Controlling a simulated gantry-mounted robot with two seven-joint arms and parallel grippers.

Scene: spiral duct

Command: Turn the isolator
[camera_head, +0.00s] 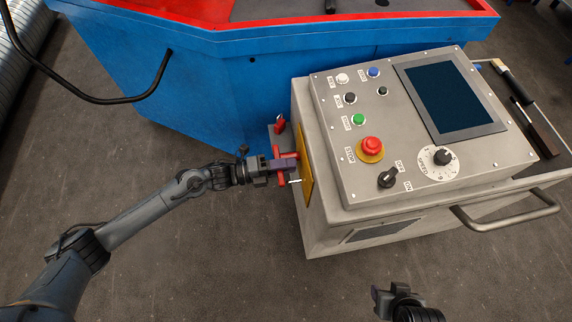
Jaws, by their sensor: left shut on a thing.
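The isolator (287,156) is a red handle on a yellow plate (306,168) on the left side of the grey control box. My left gripper (284,166) reaches in from the left and is shut on the red handle; its fingers hide part of it. The exact angle of the handle is hard to tell. My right gripper (386,299) is at the bottom edge, right of the middle, apart from the box. It is partly cut off and its jaws are not clear.
The control box (330,221) has buttons, a red stop button (372,146), a dark screen (447,95) and a front handle (506,213). A blue machine (190,90) with a red rim stands behind. Floor in front is clear.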

